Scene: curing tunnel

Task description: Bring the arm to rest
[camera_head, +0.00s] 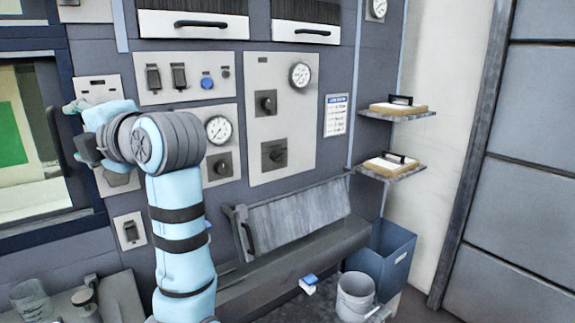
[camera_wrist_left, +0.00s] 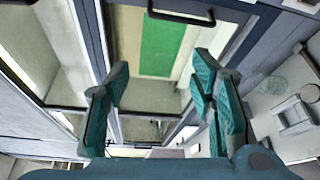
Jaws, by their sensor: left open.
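My left arm (camera_head: 181,225) rises from the bottom of the head view, light blue with dark bands. Its left gripper (camera_head: 78,132) points left, in front of the wall panel beside the window opening. In the left wrist view the teal fingers of the left gripper (camera_wrist_left: 160,85) stand wide apart with nothing between them. Beyond them are a framed window and a green panel (camera_wrist_left: 162,45). The same green panel (camera_head: 12,135) shows at the left edge of the head view. I cannot tell whether the gripper touches the wall. My right gripper is not in view.
The control panel (camera_head: 283,140) with gauges and knobs is right of the arm. A tilted-lid trough (camera_head: 300,250), a blue bin (camera_head: 385,262), a grey bucket (camera_head: 355,294) and two small shelves (camera_head: 398,172) stand further right. A glass beaker (camera_head: 30,300) is at lower left.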

